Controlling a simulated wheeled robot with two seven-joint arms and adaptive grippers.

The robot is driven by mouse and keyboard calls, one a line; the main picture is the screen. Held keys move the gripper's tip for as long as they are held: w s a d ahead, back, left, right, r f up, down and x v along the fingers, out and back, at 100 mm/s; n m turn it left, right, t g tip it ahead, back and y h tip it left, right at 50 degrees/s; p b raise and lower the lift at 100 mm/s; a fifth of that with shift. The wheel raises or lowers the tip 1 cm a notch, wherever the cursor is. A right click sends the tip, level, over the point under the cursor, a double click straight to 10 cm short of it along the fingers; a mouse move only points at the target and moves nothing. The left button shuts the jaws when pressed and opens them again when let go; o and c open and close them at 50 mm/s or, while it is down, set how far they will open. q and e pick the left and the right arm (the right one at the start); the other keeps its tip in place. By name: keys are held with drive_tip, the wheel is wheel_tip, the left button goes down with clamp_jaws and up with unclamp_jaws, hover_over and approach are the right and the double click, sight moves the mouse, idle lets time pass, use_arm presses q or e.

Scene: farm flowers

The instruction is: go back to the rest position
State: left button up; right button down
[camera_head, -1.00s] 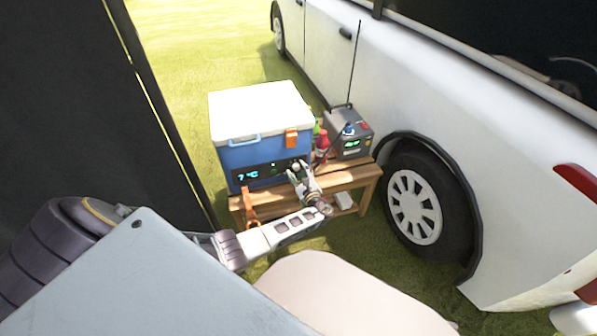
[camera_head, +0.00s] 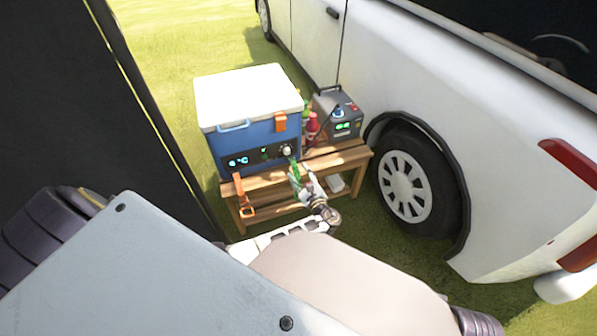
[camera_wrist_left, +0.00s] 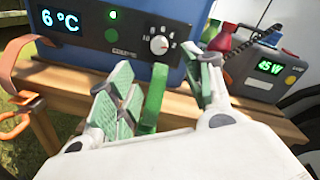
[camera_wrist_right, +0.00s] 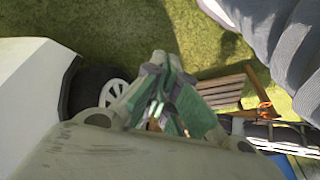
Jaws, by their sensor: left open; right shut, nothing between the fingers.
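My left gripper (camera_head: 300,180) is open and empty in front of the blue cooler box (camera_head: 238,152), below its knob; its green-padded fingers (camera_wrist_left: 165,95) show close in the left wrist view. An upright green piece stands between the fingers in that view; I cannot tell what it belongs to. The cooler's panel reads 6 °C and a round knob (camera_wrist_left: 159,44) sits at its right end. My right gripper (camera_wrist_right: 168,115) is shut with nothing held, over grass in the right wrist view. It is not visible in the head view.
The cooler stands on a wooden bench (camera_head: 335,160) with a grey power unit (camera_head: 340,122) and red and green bottles. An orange strap (camera_head: 241,195) hangs at the bench's left. A white vehicle (camera_head: 450,110) stands close on the right. A dark panel (camera_head: 80,110) is at left.

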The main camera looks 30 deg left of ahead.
idle(0.6)
